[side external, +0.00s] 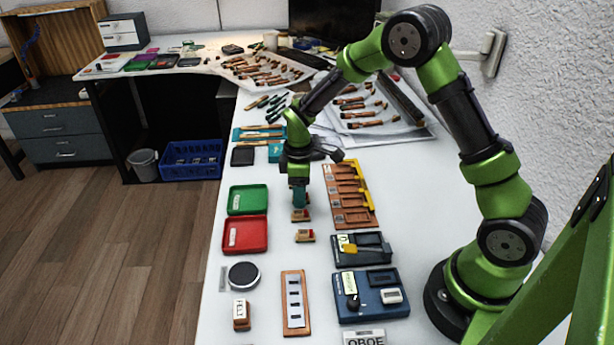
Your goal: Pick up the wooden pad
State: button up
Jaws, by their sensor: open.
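My gripper (299,205) points straight down above the white table, with its jaws open. A small wooden pad (300,216) with a red and cream top lies directly below the fingertips, partly hidden by them. I cannot tell whether the fingers touch it or stand around it. A second small wooden pad (305,236) of similar look lies on the table just nearer the camera, clear of the gripper.
A green tray (248,199) and a red tray (245,235) lie to the left. A wooden rack (349,194) with yellow parts stands close on the right. Dark blue fixtures (372,295), a slotted wooden board (295,303) and a round black disc (244,276) lie nearer the camera.

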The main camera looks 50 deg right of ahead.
grip_shut()
jog(key=shift+r, duration=0.1)
